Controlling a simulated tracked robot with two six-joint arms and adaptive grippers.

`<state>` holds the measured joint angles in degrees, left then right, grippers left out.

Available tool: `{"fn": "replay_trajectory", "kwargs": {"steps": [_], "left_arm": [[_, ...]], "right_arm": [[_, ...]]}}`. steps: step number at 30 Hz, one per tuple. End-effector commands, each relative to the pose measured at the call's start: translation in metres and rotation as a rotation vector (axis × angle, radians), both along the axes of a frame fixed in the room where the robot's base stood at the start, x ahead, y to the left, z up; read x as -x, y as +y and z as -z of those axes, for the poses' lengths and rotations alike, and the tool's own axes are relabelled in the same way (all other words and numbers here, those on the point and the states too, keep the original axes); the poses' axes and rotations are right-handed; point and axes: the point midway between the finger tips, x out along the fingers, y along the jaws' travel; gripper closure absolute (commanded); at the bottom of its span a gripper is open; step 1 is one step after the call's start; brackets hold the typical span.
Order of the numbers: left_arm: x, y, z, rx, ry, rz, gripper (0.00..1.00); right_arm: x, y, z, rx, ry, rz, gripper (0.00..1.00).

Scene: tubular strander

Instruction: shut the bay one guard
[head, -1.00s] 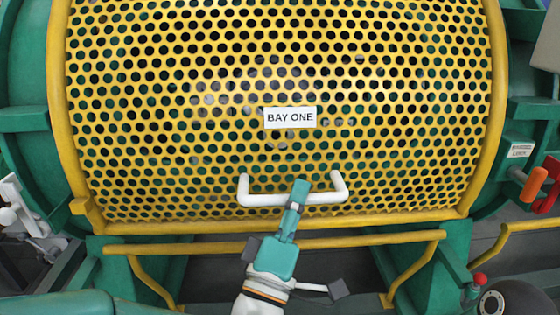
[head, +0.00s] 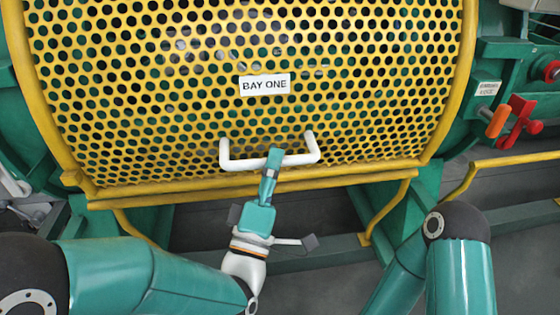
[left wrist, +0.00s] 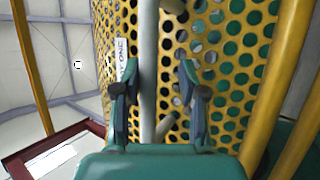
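The bay one guard (head: 370,70) is a curved yellow perforated cover with a BAY ONE plate (head: 264,84). Its lower edge appears close against a yellow front rail (head: 400,181); whether they touch I cannot tell. A white U-shaped handle (head: 236,165) is fixed low on the guard. My left gripper (head: 272,160) is at the handle's middle. In the left wrist view the handle bar (left wrist: 148,60) passes between the open fingers (left wrist: 158,88), nearer the left one, with a gap to the right one. My right gripper is out of view.
Right of the guard are an orange-gripped lever (head: 497,122), a red handle (head: 521,115) and a red knob (head: 552,70) by a small label (head: 487,89). Green supports (head: 425,185) stand below. Another yellow rail (head: 500,163) runs at the right.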

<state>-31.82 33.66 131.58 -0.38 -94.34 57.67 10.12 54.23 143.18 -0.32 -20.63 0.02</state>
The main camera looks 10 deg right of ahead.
Motion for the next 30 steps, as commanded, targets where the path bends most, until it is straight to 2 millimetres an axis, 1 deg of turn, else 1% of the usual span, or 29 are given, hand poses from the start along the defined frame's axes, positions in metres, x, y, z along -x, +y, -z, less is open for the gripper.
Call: {"fn": "replay_trajectory", "kwargs": {"steps": [1, 20, 25, 30], "left_arm": [[-0.001, 0.0, 0.005, -0.007, 0.012, 0.0, 0.57], [0.002, -0.003, 0.0, -0.002, -0.003, 0.007, 0.57], [0.015, 0.003, 0.008, -0.003, -0.001, 0.008, 0.57], [0.036, 0.012, 0.023, -0.004, 0.002, 0.009, 0.57]], "right_arm": [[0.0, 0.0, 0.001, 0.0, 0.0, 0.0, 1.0], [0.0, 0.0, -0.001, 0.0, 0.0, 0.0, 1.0], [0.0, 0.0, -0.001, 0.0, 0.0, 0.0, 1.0], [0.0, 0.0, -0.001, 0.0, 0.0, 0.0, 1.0]]}}
